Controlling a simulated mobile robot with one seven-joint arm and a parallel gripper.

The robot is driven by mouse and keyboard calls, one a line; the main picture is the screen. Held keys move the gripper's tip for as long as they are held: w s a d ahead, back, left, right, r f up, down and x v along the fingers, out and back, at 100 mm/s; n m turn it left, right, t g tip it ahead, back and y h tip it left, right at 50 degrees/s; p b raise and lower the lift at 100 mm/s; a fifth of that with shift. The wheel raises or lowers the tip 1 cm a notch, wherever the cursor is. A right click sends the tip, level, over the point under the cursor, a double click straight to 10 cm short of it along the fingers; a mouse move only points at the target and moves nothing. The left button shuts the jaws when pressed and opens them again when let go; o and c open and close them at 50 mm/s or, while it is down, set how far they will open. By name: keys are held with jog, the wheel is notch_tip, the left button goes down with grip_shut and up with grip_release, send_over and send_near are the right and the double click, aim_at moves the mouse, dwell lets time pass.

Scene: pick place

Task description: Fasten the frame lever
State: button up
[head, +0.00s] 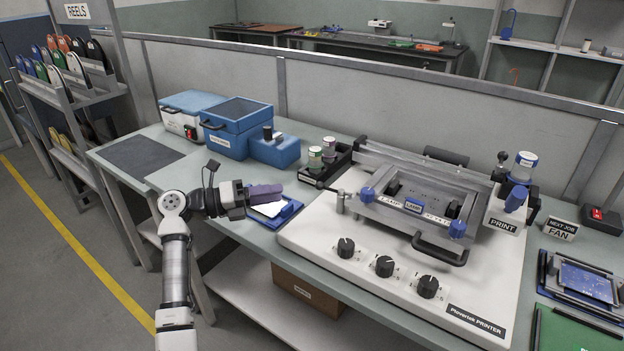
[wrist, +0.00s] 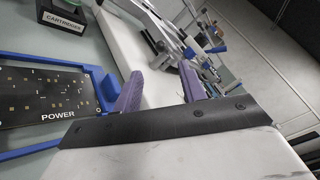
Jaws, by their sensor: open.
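The printer (head: 330,235) is a white machine with a metal frame (head: 415,208) on top, labelled LAMP. Blue knobs sit at the frame's front, one on the left (head: 367,194) and one on the right (head: 457,229). A small metal lever (head: 340,203) stands at the printer's left edge; I cannot tell for sure which part is the frame lever. My gripper (head: 268,193) is left of the printer, above the blue tray, apart from the frame. In the wrist view its purple fingers (wrist: 160,88) are apart with nothing between them; the printer's blue-tipped metal parts (wrist: 190,48) show beyond.
A blue tray (head: 290,215) lies below my gripper; the wrist view shows a dark board marked POWER (wrist: 45,98) there. A cartridge rack (head: 318,178) and blue boxes (head: 240,135) stand behind. Boards in holders (head: 585,285) lie at the right. A black handle (head: 440,252) projects from the frame.

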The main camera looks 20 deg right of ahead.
jog(key=d+p, duration=0.1)
jog(key=d, duration=0.3)
jog(key=d+p, duration=0.1)
jog(key=d, duration=0.4)
jog(key=d+p, duration=0.2)
jog(key=d, duration=0.2)
jog(key=shift+s+d, duration=0.35)
